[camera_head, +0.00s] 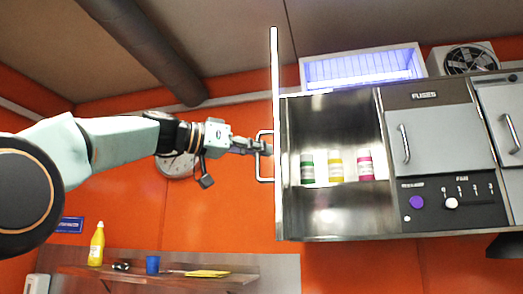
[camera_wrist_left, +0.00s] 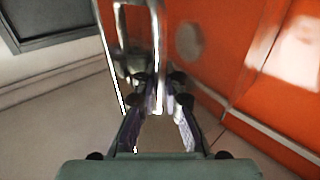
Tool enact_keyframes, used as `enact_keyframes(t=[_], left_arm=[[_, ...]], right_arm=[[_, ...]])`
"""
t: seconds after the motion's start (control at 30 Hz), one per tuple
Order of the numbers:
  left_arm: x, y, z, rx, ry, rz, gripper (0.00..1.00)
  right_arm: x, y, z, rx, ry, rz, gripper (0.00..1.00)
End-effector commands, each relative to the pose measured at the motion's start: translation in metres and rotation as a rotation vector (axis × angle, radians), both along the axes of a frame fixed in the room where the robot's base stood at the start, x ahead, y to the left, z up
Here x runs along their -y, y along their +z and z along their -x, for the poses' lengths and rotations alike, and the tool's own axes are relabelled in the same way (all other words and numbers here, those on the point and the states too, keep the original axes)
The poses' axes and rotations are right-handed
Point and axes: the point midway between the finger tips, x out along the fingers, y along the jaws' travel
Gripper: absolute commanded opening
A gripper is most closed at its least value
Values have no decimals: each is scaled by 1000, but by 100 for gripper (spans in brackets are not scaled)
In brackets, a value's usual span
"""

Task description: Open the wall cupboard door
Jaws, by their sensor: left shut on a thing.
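The wall cupboard (camera_head: 340,215) stands open in the head view, with green, yellow and pink-labelled bottles (camera_head: 335,167) on its shelf. Its door (camera_head: 276,80) is swung out and seen nearly edge-on at the cupboard's left side. The door's bar handle (camera_head: 262,180) sticks out to the left. My left gripper (camera_head: 262,147) reaches in from the left and is shut on the handle. In the left wrist view the gripper (camera_wrist_left: 160,92) has its fingers around the handle bar (camera_wrist_left: 160,45), beside the shiny door. My right gripper is not in view.
Right of the open compartment are a fuse panel door (camera_head: 436,140) with a handle and a panel with knobs (camera_head: 450,203). A shelf (camera_head: 150,276) with a yellow bottle (camera_head: 97,245) and a blue cup (camera_head: 152,264) is low on the left.

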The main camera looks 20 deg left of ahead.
Motion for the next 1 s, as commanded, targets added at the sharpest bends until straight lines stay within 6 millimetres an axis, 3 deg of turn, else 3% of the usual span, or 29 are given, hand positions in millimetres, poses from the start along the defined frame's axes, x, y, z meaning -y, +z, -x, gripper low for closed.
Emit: enact_keyframes(t=[0.67,0.7,1.0], left_arm=[[1,-3,0,-8,-15,-2,0],[1,-3,0,-8,-15,-2,10],[-1,-1,0,-3,-12,0,33]], right_arm=[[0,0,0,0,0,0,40],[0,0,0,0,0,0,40],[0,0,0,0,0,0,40]])
